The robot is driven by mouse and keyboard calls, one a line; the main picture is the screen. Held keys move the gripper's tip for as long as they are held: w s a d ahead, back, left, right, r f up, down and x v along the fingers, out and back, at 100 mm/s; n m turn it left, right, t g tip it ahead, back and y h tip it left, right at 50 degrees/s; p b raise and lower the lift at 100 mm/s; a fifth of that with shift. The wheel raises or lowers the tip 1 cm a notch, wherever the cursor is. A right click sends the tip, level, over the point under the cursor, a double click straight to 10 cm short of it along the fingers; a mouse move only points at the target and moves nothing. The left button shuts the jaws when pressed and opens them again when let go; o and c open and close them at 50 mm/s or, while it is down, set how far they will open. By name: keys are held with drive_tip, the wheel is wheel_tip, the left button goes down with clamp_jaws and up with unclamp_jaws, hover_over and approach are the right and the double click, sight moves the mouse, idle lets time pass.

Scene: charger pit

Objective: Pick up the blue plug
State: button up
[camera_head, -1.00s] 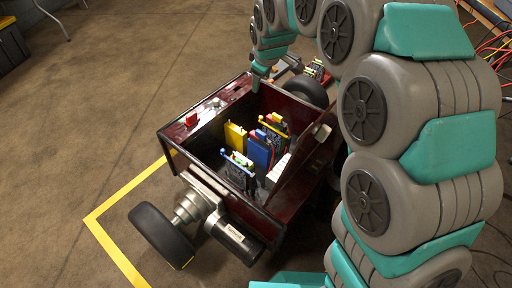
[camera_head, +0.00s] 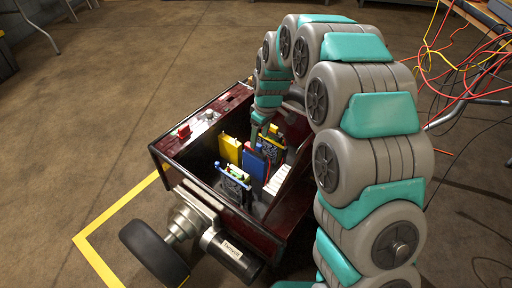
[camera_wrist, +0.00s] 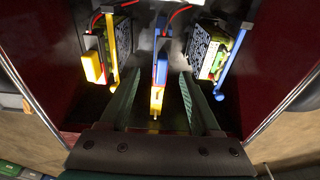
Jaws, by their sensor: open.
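The blue plug (camera_head: 254,163), a blue block with red on its top edge, stands upright in the dark red box (camera_head: 183,157). In the wrist view the blue plug (camera_wrist: 161,68) is seen nearly end-on, with a yellow part just below it in the picture. My gripper (camera_wrist: 160,80) is open, its two green-lined fingers on either side of the plug's line. I see no contact; the exact depth is unclear. In the head view my gripper (camera_head: 258,132) reaches into the box from above, partly hidden by my arm.
A yellow block (camera_head: 230,149) stands beside the blue plug. A white block (camera_head: 278,179) is at the right. Box walls surround everything.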

sight(256, 149)
drive_tip(key=f, duration=0.4)
drive_tip(key=a+f+b, duration=0.1)
drive_tip(key=f, duration=0.1)
drive_tip(key=shift+w+a+f, duration=0.1)
drive_tip(key=shift+w+f, duration=0.1)
drive_tip(key=shift+f, duration=0.15)
clamp_jaws()
idle(0.3)
